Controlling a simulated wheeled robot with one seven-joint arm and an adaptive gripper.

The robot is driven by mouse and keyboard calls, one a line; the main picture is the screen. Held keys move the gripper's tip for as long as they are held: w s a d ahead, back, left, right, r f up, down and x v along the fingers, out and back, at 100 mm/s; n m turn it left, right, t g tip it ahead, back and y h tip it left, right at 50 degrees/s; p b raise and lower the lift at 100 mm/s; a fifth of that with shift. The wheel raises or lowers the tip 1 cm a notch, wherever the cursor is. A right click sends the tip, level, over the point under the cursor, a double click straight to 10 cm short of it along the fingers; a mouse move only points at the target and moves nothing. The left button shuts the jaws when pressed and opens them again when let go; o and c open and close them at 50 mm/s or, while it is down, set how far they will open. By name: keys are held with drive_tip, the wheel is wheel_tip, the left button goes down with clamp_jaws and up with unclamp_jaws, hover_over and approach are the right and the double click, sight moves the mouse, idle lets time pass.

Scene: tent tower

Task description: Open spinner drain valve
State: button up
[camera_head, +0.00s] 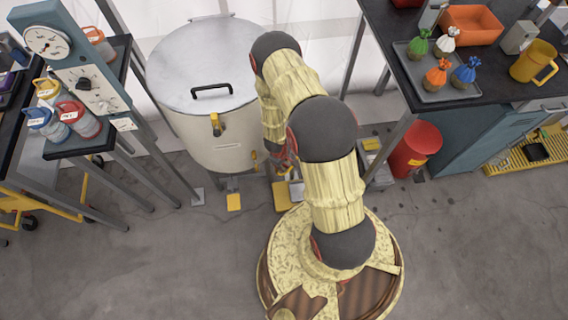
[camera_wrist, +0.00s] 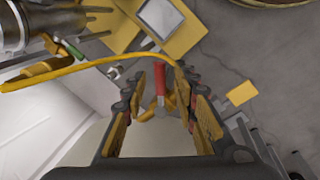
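The spinner (camera_head: 203,60) is a large pale drum with a grey lid and a black handle, standing left of my arm. In the wrist view, a red valve handle (camera_wrist: 159,79) on a yellow fitting (camera_wrist: 150,108) shows between my gripper's fingers. My gripper (camera_wrist: 162,92) is open, with one finger on each side of the red handle. I cannot tell whether either finger touches it. In the head view, my arm hides the drain valve and most of the gripper.
A yellow hose (camera_wrist: 80,70) crosses just beyond the fingertips. A bottle rack table (camera_head: 80,143) stands left. A red bin (camera_head: 415,150) and workbench (camera_head: 470,103) stand right. The near floor is mostly clear.

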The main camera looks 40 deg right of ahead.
drive_tip(key=shift+c, duration=1.2)
drive_tip(key=c, duration=0.4)
clamp_jaws()
